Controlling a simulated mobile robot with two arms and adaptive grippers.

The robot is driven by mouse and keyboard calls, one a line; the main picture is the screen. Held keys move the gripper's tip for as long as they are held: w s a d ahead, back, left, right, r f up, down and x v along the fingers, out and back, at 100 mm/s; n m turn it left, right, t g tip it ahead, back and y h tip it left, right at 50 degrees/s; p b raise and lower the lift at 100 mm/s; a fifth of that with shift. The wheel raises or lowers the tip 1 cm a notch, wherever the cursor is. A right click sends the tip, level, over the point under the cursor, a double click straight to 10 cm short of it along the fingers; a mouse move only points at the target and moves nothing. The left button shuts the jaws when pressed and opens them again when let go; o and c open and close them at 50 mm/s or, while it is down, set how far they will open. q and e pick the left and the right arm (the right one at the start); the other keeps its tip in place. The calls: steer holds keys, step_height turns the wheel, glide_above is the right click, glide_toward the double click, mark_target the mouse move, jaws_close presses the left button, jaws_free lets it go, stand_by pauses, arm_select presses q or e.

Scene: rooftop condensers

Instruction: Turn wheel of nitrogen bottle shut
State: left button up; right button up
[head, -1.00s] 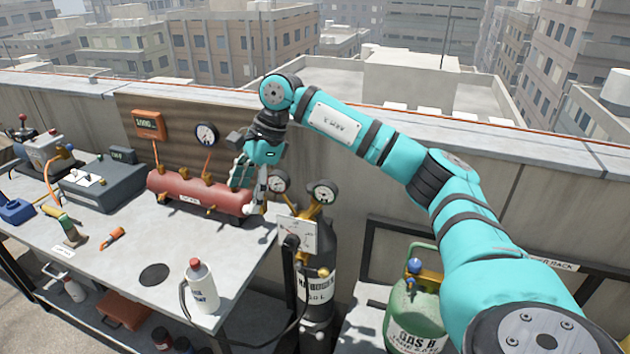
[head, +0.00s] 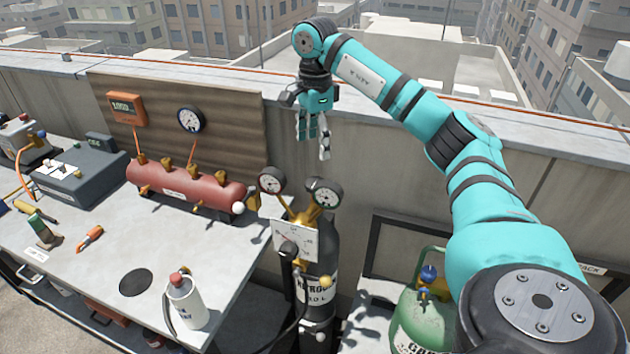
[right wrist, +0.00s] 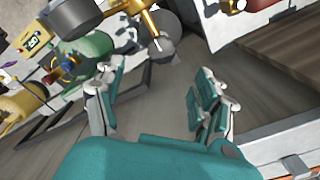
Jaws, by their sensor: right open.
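The nitrogen bottle (head: 325,238) is a black cylinder with a white label, upright at the right end of the workbench. Two round gauges and brass fittings sit at its top, with a pale panel (head: 292,240) in front. I cannot clearly make out its wheel. My right gripper (head: 313,145) is open and empty, fingers pointing down, above and behind the gauges and apart from them. In the right wrist view its spread fingers (right wrist: 160,88) have nothing between them, and the brass regulator fitting (right wrist: 146,18) shows beyond them at the top. My left gripper is out of view.
A green gas bottle (head: 418,325) stands to the right, under my right arm. A red tank (head: 185,187) lies on the workbench (head: 100,265) at left, with a white bottle (head: 187,303) near the front edge. The concrete parapet (head: 385,165) runs behind.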

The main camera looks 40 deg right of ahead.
glide_above(315, 182)
step_height(315, 182, down, 4)
steer(key=shift+d+f+p, duration=0.1)
steer(key=shift+f+p, duration=0.1)
steer(key=shift+p, duration=0.1)
step_height(315, 182, down, 6)
steer(key=shift+r+p, duration=0.25)
steer(key=shift+p, duration=0.25)
steer(key=shift+f, duration=0.6)
steer(key=c, duration=1.2)
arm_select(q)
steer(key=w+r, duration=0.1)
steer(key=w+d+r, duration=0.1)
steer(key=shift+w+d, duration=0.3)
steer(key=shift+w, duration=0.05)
arm_select(e)
steer(key=shift+o, duration=0.2)
